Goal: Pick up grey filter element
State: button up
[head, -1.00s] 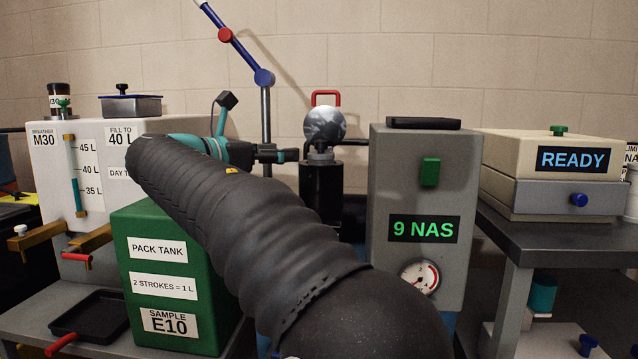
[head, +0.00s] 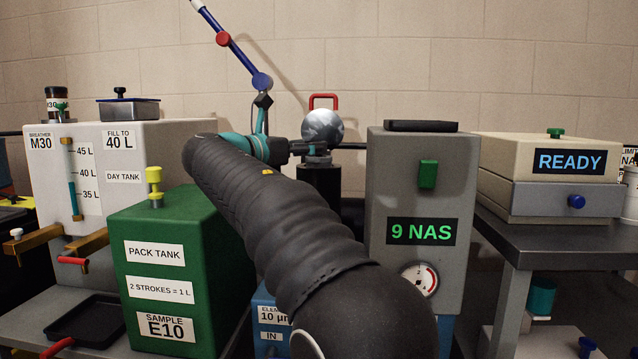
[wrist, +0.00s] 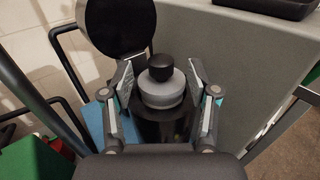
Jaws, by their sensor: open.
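The grey filter element (wrist: 162,92) shows in the wrist view as a short light-grey cylinder with a black knob on top. It sits at the top of a dark round housing (head: 320,190). My gripper (wrist: 161,82) is open, with one finger on each side of the element. I see gaps between the fingers and the element. In the head view my gripper (head: 305,150) is small and dark at the housing's top, and the element is mostly hidden there.
A round lid (head: 323,126) stands raised behind the housing, black-faced in the wrist view (wrist: 117,24). The grey 9 NAS cabinet (head: 415,200) stands close on the right. The green pack tank (head: 165,225) with a yellow knob (head: 154,183) stands on the left.

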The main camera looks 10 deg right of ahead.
jog(key=x, duration=0.4)
jog(key=shift+s, duration=0.1)
grip_shut()
jog(key=shift+r, duration=0.1)
